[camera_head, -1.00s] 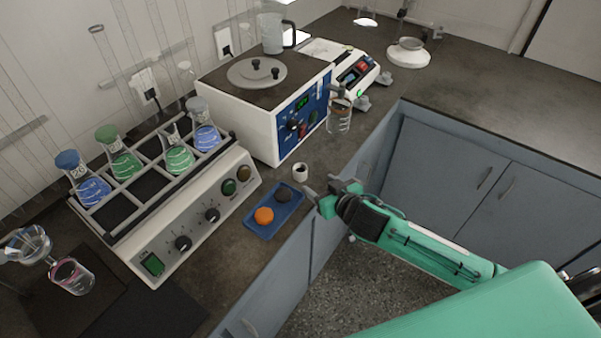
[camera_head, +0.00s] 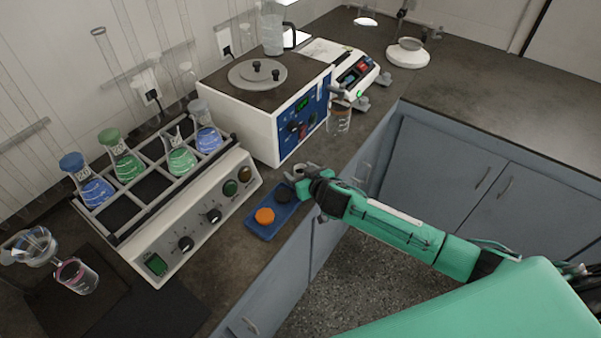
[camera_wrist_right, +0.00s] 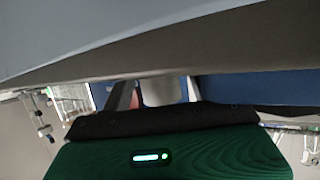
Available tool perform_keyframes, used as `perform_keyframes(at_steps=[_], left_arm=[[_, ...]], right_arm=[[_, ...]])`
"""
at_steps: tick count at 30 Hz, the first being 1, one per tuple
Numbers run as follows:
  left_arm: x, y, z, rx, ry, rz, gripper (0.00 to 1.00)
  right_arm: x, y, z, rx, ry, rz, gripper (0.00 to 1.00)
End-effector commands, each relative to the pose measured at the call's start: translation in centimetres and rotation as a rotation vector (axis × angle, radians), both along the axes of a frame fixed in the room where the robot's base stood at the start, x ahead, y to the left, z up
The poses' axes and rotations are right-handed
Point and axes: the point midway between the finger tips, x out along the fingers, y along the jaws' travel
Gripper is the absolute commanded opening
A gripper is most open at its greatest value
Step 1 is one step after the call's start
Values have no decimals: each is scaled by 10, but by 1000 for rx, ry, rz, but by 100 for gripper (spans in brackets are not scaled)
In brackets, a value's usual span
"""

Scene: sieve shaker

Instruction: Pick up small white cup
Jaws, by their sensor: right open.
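The small white cup (camera_head: 299,169) stands on the dark counter near its front edge, just behind the blue tray. My right gripper (camera_head: 299,175) is open at the cup, with its fingertips around or right beside it; the gripper partly hides the cup in the head view. In the right wrist view the white cup (camera_wrist_right: 163,90) shows in the middle, just beyond the gripper body, its lower part cut off. I cannot tell whether the fingers touch it. My left gripper is not in view.
The blue tray (camera_head: 262,232) with an orange and a dark round piece lies close to the gripper. A flask shaker (camera_head: 190,235) stands left, a white-and-blue bath (camera_head: 262,135) behind, and a beaker (camera_head: 339,122) right of it. The counter edge drops to blue cabinets (camera_head: 440,180).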

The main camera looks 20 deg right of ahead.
Motion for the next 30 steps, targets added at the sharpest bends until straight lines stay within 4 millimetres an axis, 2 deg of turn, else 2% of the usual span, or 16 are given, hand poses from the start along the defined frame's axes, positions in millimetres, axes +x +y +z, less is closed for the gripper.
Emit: perform_keyframes(at_steps=[6,12,14,23,26,30], left_arm=[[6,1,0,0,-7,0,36],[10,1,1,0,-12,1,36],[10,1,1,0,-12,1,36],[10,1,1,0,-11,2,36],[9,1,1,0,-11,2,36],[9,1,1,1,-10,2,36]], right_arm=[[1,0,0,0,-1,0,61],[0,0,0,0,-1,0,21],[0,0,0,0,0,0,13],[1,0,2,0,-1,0,13],[1,0,8,2,-3,1,13],[1,0,26,3,-6,1,13]])
